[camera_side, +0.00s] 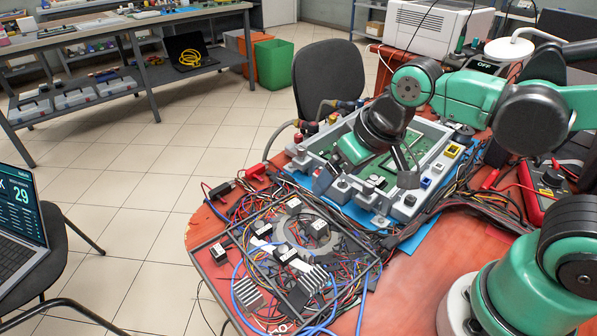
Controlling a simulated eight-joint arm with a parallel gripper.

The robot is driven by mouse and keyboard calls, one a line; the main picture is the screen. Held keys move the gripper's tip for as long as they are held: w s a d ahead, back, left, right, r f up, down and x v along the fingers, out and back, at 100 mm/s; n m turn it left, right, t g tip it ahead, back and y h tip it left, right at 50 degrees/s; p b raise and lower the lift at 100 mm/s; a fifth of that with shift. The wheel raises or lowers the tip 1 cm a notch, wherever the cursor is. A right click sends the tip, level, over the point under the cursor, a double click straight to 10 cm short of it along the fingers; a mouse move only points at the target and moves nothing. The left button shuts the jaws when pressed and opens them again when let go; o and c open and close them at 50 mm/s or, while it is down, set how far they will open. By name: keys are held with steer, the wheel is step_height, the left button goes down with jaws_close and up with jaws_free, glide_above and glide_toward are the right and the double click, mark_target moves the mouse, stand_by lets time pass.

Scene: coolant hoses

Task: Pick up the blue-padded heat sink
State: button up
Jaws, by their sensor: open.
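Two silver finned heat sinks lie in the framed area at the front of the red table. One heat sink (248,294) is at the left, beside blue hose. The other heat sink (312,279) is further right among the wires. No blue pad can be made out clearly on either, so I cannot tell which is the blue-padded one. My gripper (366,180) is open, with fingers apart, above the grey housing with the green circuit board. It is behind and to the right of both heat sinks, apart from them and empty.
The dark frame (221,304) holds tangled wires, hoses and several small black-and-white blocks. The grey housing (409,204) stands behind it on a blue mat (424,234). A red multimeter (546,190) is at the right.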

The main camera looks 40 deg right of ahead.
mark_target(308, 269)
steer(key=s+a+f+g, duration=0.1)
steer(key=a, duration=0.2)
steer(key=s+a+f+g, duration=0.1)
steer(key=a+f+g, duration=0.2)
steer(key=a+f, duration=0.1)
steer(key=a, duration=0.1)
steer(key=shift+s+a+f+g+h, duration=0.1)
steer(key=shift+s+a+g+h, duration=0.2)
steer(key=shift+s+g+h, duration=0.1)
steer(key=shift+s+a+f, duration=0.15)
steer(key=shift+f, duration=2.8)
jaws_close()
